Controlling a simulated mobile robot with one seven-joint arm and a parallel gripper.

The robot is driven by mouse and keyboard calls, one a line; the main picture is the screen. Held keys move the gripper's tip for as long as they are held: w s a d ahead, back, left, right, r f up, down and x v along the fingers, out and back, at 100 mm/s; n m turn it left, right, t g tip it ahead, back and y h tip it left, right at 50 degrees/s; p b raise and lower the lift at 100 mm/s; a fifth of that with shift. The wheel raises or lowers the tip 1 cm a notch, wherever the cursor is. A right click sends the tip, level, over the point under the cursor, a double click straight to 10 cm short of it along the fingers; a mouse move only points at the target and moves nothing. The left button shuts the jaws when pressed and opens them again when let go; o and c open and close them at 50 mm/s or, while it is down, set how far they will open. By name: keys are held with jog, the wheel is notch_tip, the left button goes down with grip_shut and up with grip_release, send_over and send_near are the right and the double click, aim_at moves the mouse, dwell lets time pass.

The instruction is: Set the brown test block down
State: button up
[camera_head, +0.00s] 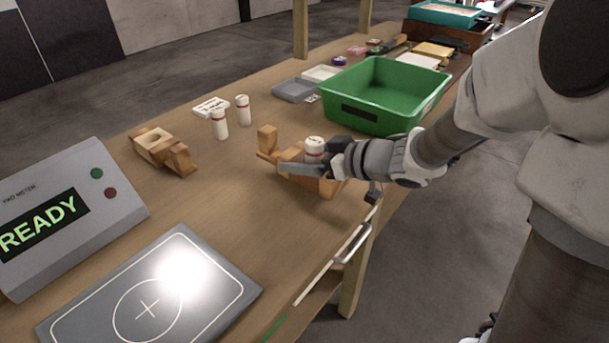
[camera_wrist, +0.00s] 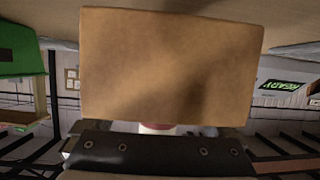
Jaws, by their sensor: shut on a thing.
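The brown test block (camera_wrist: 170,60) fills the middle of the wrist view as a plain tan-brown face just beyond my gripper. My gripper (camera_head: 298,168) is shut on it over the right part of the wooden table. In the head view, brown wooden pieces (camera_head: 328,187) show around the dark finger. The finger and wrist partly hide them, so I cannot tell the block's outline from the wood beside it. I cannot see whether its underside touches the table.
A white container with a red band (camera_head: 314,146) is close behind my gripper. Two similar ones (camera_head: 220,124) stand farther left. A wooden holder (camera_head: 163,150), a READY meter (camera_head: 75,215), a grey marked plate (camera_head: 150,300) and a green bin (camera_head: 385,95) are around.

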jog(key=shift+f+b, duration=1.15)
jog(key=shift+f, duration=0.8)
jog(key=o, duration=1.4)
jog(key=shift+f, duration=0.2)
jog(key=shift+o, duration=0.2)
jog(key=shift+r, duration=0.25)
jog(key=shift+s+d+r, duration=0.2)
jog(key=shift+d, duration=0.1)
jog(key=p+v, duration=0.4)
jog(key=v, duration=0.7)
jog(key=shift+s, duration=0.1)
